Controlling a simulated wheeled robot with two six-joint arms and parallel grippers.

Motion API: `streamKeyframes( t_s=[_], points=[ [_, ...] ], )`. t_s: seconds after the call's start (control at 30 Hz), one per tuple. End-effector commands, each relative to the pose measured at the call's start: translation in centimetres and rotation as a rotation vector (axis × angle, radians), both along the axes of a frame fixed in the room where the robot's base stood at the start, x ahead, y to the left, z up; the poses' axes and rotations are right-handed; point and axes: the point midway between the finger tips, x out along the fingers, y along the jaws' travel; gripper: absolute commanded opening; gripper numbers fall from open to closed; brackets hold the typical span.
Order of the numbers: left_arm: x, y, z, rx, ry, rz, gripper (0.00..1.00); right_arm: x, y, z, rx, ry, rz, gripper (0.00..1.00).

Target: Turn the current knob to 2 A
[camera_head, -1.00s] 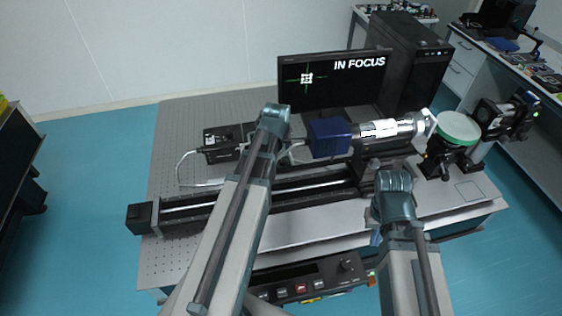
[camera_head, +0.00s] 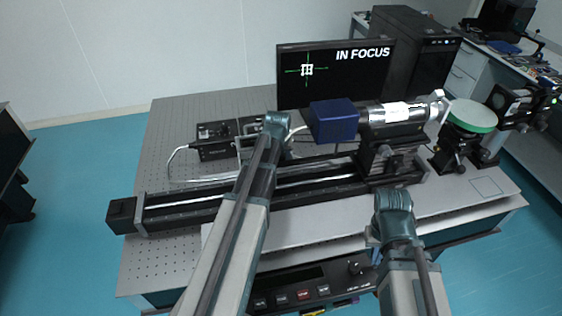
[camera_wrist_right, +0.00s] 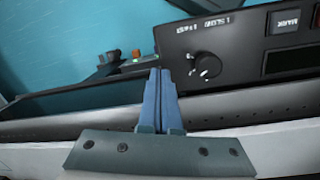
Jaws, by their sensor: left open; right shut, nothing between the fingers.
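In the head view the knob (camera_head: 355,268) is at the right end of the control unit (camera_head: 290,293), under the table's front edge. My right gripper (camera_wrist_right: 160,72) has its blue fingers shut and empty, left of the knob in the wrist view and apart from it. In the head view my right arm mostly hides it. My left gripper (camera_head: 246,146) is open above the table, largely hidden by its arm.
A black rail (camera_head: 180,212) crosses the perforated table (camera_head: 160,262). A blue box (camera_head: 333,121) and a silver cylinder (camera_head: 397,112) stand above it. A monitor (camera_head: 350,72) shows IN FOCUS. Several buttons line the unit's front, left of the knob.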

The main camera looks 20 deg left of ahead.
Motion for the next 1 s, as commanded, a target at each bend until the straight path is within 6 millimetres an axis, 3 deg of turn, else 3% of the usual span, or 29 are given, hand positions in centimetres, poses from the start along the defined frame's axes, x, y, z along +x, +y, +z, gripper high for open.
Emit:
streamKeyframes(
  t_s=[0.27,0.5,0.77,1.0],
  points=[
    [0.05,0.03,-0.08,0.000,0.000,0.000,0.44,-0.01,0.00,-0.08,0.000,0.000,0.000,0.00],
    [0.04,0.02,-0.09,0.000,0.000,0.000,0.01,-0.01,0.00,-0.08,0.000,0.000,0.000,0.00],
    [0.02,0.07,-0.10,0.000,0.001,-0.018,0.00,-0.01,0.00,-0.10,0.000,0.000,0.000,0.00],
    [-0.01,0.25,-0.13,-0.002,0.001,-0.185,0.00,0.00,0.00,-0.11,0.000,0.000,0.000,0.00]
  ],
)
